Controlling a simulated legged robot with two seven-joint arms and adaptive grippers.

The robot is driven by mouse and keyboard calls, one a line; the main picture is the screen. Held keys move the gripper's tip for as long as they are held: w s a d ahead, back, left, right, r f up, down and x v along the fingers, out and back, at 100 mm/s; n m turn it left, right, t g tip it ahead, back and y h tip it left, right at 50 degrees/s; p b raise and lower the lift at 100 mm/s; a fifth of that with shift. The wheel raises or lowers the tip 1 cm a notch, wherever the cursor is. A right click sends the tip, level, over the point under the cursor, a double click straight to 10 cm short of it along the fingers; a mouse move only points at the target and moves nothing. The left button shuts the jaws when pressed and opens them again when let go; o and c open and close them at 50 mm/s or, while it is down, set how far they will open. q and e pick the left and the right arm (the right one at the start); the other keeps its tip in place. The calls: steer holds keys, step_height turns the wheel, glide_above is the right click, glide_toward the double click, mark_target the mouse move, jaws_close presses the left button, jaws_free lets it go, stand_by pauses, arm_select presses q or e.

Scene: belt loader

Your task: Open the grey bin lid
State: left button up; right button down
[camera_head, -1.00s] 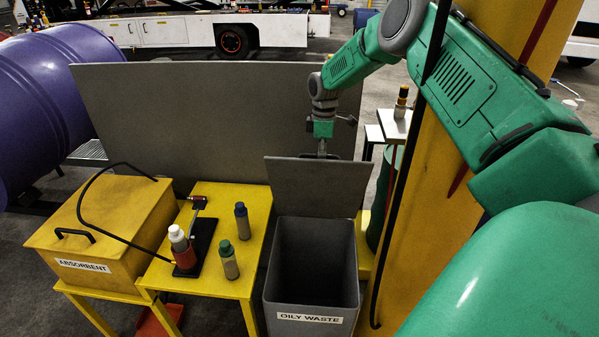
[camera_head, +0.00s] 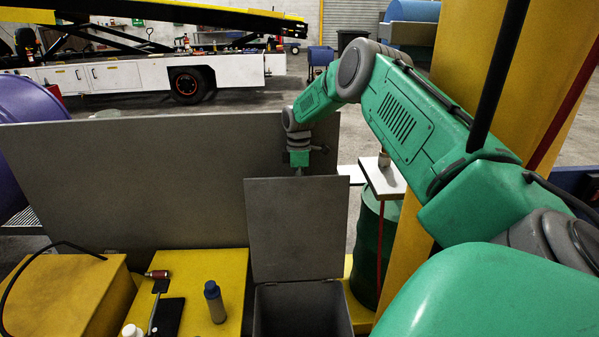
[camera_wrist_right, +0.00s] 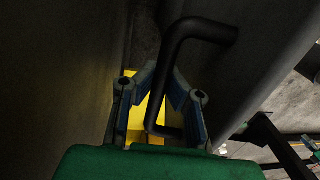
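The grey bin (camera_head: 303,312) stands low in the middle of the head view, its mouth uncovered. Its flat grey lid (camera_head: 297,230) stands raised at the bin's back edge, with its inner face toward me. My right gripper is behind the lid's top edge, and its fingers are hidden in the head view. In the right wrist view, my right gripper (camera_wrist_right: 160,88) has its fingers apart around a black bar handle (camera_wrist_right: 166,75). The handle lies close to one finger, with a gap toward the other. My left gripper is out of view.
A tall grey panel (camera_head: 130,180) stands behind the bin. A yellow table (camera_head: 205,275) with a bottle (camera_head: 214,302) is left of the bin. A green drum (camera_head: 375,245) and a yellow post (camera_head: 415,270) stand close on the right.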

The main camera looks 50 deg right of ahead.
steer(key=shift+w+a+r, duration=0.15)
steer(key=shift+w+r, duration=0.25)
steer(key=shift+r, duration=0.25)
steer(key=shift+w+d+f, duration=0.1)
steer(key=shift+d+f, duration=0.1)
steer(key=shift+d, duration=0.1)
steer(key=c, duration=1.6)
jaws_free()
steer(key=shift+d, duration=0.1)
steer(key=shift+s+a, duration=0.3)
steer(key=shift+r, duration=0.1)
steer(key=shift+w+r, duration=0.1)
steer(key=shift+r, duration=0.1)
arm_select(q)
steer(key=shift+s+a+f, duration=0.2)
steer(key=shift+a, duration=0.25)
arm_select(e)
steer(key=r, duration=1.1)
steer(key=shift+w+d+r, duration=0.25)
steer(key=shift+d, duration=0.05)
